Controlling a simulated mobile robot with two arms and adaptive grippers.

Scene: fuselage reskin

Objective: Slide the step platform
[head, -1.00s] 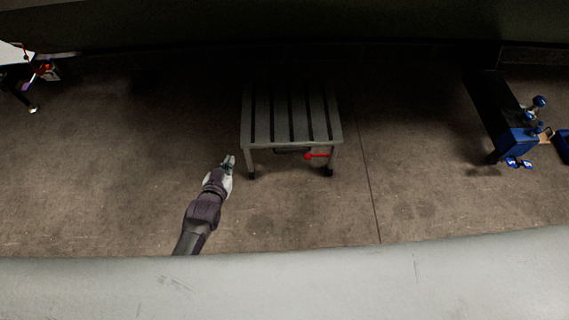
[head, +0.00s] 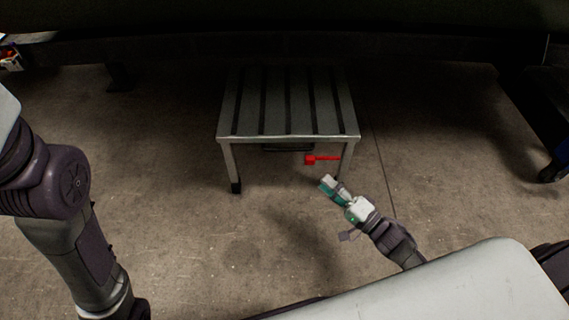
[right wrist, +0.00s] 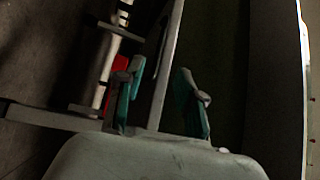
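The step platform (head: 290,137) is a grey slatted metal step on legs with dark feet, standing upright on the floor ahead in the head view. A red lever (head: 312,159) sits under its front edge, towards the right leg. My right gripper (head: 328,184) is in front of the platform, just below the lever in the picture. In the right wrist view its teal fingers (right wrist: 158,98) are apart. A pale bar of the platform (right wrist: 164,70) shows in line with the gap, and part of the red lever (right wrist: 119,68) shows by the left finger. My left gripper is out of view.
The concrete floor (head: 190,240) is clear around the platform. A dark bench with a blue part (head: 555,165) stands at the right edge. A dark curved structure (head: 280,20) spans the back above the platform.

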